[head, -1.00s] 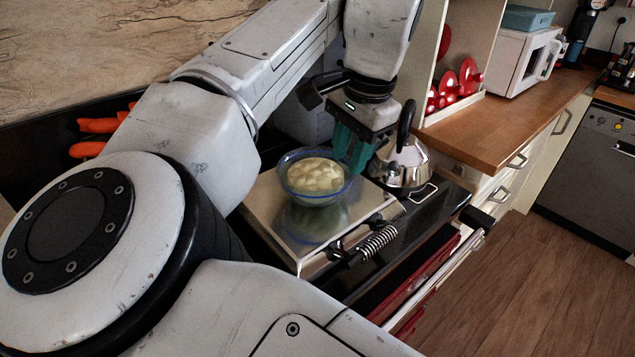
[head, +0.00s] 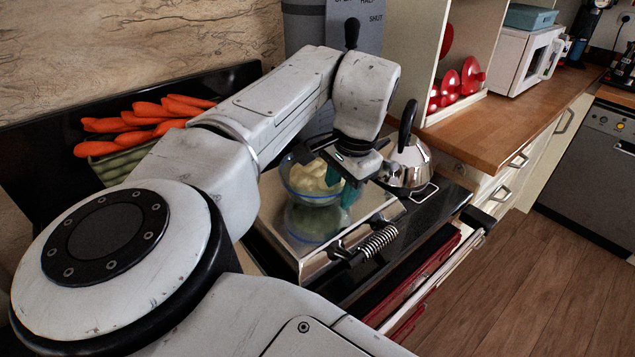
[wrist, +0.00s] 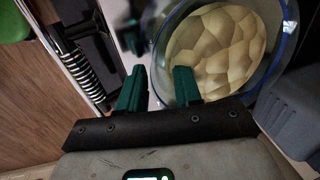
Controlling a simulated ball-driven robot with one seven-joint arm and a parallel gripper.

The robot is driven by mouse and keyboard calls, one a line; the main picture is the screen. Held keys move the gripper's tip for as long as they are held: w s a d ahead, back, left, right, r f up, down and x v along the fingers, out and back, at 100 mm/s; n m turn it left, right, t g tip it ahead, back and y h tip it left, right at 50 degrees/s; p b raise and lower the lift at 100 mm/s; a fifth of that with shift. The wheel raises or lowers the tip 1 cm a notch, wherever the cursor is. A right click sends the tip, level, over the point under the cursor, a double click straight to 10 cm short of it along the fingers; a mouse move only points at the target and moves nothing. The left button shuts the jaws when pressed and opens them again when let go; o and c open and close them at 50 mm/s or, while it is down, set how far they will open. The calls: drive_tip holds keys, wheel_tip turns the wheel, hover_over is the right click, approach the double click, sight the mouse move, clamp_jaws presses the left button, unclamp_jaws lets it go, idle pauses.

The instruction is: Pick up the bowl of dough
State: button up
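The clear blue-tinted glass bowl (head: 298,190) stands upright on the shiny steel hob lid, with pale lumpy dough (head: 307,176) inside. My gripper (head: 341,186) is at the bowl's right rim, its teal fingers pointing down. In the wrist view the bowl (wrist: 289,42) and dough (wrist: 222,48) fill the upper right. There my gripper (wrist: 158,88) is open, its fingers apart, with the bowl's near rim running between them. One finger appears over the inside and the other outside. Whether either touches the glass cannot be told. My wrist hides part of the bowl's right side in the head view.
The steel lid (head: 340,236) has a coiled handle (head: 378,240) at its front. A steel kettle (head: 407,166) stands close right of my gripper. Carrots (head: 135,122) in a green crate (head: 117,166) lie at the left. A wooden counter (head: 497,130) extends right.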

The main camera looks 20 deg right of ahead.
clamp_jaws()
drive_tip(key=shift+r, duration=0.2)
idle(0.6)
drive_tip(key=shift+r+p, duration=0.6)
drive_tip(key=shift+p, duration=0.1)
drive_tip(key=s+a+r+p, duration=0.2)
drive_tip(key=s+r+p, duration=0.9)
drive_tip(key=s+p, duration=0.1)
drive_tip(key=shift+s+a+r, duration=0.25)
drive_tip(key=shift+s+a, duration=0.15)
drive_tip(key=shift+s, duration=0.45)
